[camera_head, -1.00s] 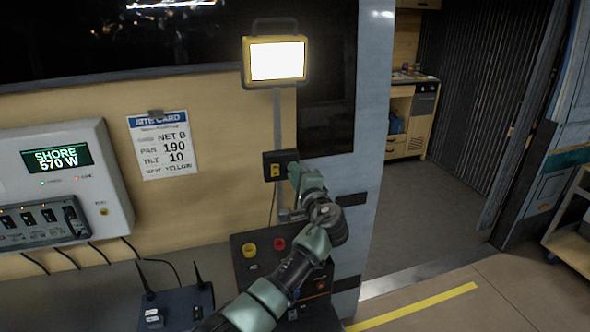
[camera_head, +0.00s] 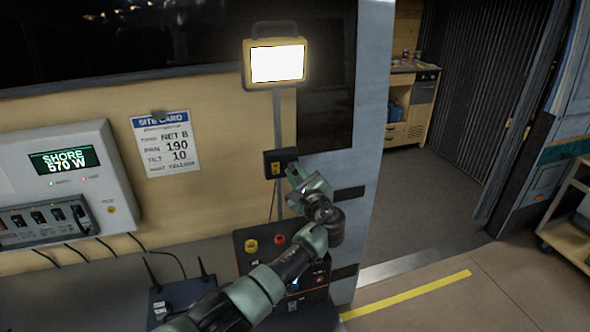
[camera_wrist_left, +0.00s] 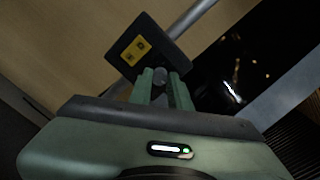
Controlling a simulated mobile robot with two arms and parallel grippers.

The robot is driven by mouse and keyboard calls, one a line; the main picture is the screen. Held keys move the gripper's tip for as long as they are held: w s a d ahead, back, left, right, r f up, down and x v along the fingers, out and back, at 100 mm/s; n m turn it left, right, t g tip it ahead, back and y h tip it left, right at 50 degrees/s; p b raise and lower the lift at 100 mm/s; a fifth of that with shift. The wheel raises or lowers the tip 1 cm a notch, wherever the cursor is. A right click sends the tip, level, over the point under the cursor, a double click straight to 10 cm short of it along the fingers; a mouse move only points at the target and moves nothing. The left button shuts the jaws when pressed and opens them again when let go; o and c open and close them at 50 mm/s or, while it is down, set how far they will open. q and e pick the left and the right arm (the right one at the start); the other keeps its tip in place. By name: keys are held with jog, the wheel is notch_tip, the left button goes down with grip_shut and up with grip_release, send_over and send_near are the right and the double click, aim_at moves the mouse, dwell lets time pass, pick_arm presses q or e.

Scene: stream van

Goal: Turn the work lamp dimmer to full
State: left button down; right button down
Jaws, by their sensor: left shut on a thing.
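The yellow-framed work lamp (camera_head: 277,63) is brightly lit on a grey pole. Below it, a dark dimmer box (camera_head: 270,162) with a yellow panel is fixed to the pole. In the left wrist view the dimmer box (camera_wrist_left: 133,51) appears tilted, close ahead of my fingers. My left gripper (camera_head: 293,172) is at the right side of the box. In the left wrist view my left gripper (camera_wrist_left: 164,80) is shut on a small grey round knob (camera_wrist_left: 160,75), mostly hidden between the fingers. My right gripper is not in view.
A power panel (camera_head: 60,190) reading SHORE 570 W is on the left wall beside a site card (camera_head: 165,143). A black box (camera_head: 262,238) with yellow and red knobs stands below the lamp. A router (camera_head: 180,300) stands lower left. Open floor (camera_head: 420,215) lies to the right.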

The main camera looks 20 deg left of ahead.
pick_arm(q)
jog(key=shift+f+m, duration=0.1)
jog(key=shift+m, duration=0.2)
dwell(0.4)
jog(key=c, duration=1.3)
grip_release()
jog(key=b+v, duration=0.1)
jog(key=v, duration=0.6)
jog(key=shift+s+d, duration=0.25)
jog(key=shift+s, duration=0.05)
